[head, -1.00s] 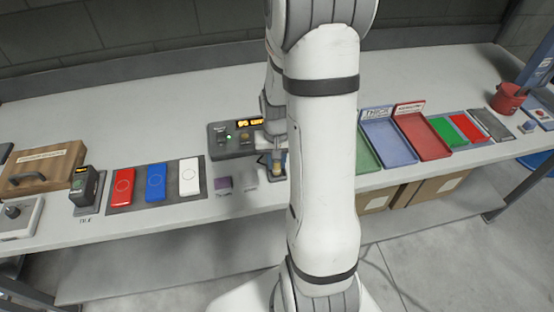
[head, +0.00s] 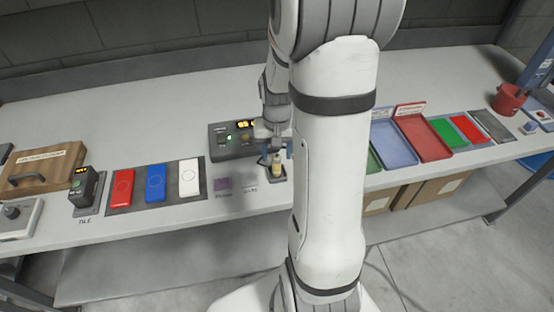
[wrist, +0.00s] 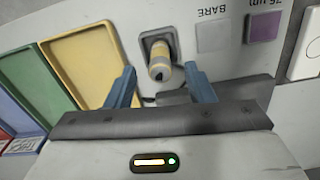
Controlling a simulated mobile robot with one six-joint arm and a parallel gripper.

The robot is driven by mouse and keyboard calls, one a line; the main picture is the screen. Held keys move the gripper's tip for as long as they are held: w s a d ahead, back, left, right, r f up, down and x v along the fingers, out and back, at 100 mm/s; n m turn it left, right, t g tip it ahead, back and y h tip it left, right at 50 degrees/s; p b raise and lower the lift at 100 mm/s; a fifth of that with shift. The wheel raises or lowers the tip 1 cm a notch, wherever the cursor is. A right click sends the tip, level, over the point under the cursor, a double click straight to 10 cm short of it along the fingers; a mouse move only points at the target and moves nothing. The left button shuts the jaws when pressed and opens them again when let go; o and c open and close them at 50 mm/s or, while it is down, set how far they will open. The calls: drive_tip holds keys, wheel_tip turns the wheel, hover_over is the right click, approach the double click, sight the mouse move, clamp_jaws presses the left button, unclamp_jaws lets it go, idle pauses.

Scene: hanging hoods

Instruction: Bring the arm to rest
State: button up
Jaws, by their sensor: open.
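My gripper (wrist: 160,78) is open and empty in the wrist view, its two blue fingers spread apart. A tan cylinder with a dark end (wrist: 160,62) stands in a dark square holder (wrist: 147,40), just beyond and between the fingertips in that view. In the head view my gripper (head: 276,150) is over the bench, close above the cylinder (head: 277,167). I cannot tell the exact gap between them. My white arm link covers part of the bench in the head view.
A grey device with a lit display (head: 232,140) stands beside my gripper. Red, blue and white blocks (head: 155,182) lie on a dark mat to the left. Shallow trays (head: 425,137) line the right side. The bench's rear strip (head: 180,92) is clear.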

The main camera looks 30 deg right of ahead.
wheel_tip(320, 180, up, 3)
drive_tip(key=shift+r, duration=0.15)
drive_tip(key=shift+a+r, duration=0.1)
drive_tip(key=shift+r, duration=0.1)
drive_tip(key=s+a+r+n+t, duration=0.3)
drive_tip(key=s+a+r+n, duration=0.1)
drive_tip(key=s+a+r, duration=0.7)
drive_tip(key=shift+s+a+r+n, duration=0.15)
drive_tip(key=shift+s+a+n, duration=0.2)
drive_tip(key=shift+s, duration=0.25)
